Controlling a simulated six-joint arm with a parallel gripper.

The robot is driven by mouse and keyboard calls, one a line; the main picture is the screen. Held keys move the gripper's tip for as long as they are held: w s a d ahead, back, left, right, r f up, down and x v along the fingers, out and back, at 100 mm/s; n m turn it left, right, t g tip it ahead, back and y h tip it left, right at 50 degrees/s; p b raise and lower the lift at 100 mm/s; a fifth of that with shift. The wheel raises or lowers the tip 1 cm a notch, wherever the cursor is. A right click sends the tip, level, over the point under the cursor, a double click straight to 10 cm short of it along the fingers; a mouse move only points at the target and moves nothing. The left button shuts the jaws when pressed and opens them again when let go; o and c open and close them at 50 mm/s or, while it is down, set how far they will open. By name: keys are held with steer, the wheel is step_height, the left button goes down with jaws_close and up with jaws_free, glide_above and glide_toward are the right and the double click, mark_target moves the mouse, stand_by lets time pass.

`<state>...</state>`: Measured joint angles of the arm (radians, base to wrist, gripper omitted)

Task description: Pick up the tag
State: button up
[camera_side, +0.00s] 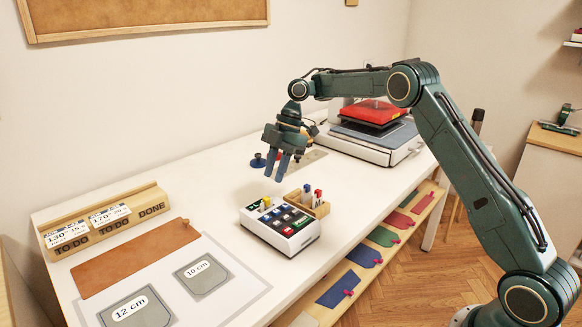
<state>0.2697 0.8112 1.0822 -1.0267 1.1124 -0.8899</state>
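Two white printed tags stand in a wooden rack at the left: one marked 130 (67,234) and one marked 170 (109,215). The rack (152,193) has TO DO, TO DO and DONE written along its front. I cannot tell which one is the task's tag. My gripper (276,178) points down over the middle of the white table, well to the right of the rack. Its two fingers are apart with nothing seen between them. It is above the table, behind a small wooden box and a keypad.
The white keypad box (303,242) and the wooden box (321,212) with small upright pieces stand near the front edge. A red-topped press (376,112) stands at the back right. A brown leather sheet (128,259) and grey pocket templates (203,275) lie at the left.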

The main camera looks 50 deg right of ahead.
mark_target(267, 198)
steer(key=shift+f, duration=0.1)
steer(key=shift+x, duration=1.15)
steer(key=shift+a+f, duration=0.1)
steer(key=shift+x, duration=2.35)
steer(key=shift+c, duration=0.3)
jaws_close()
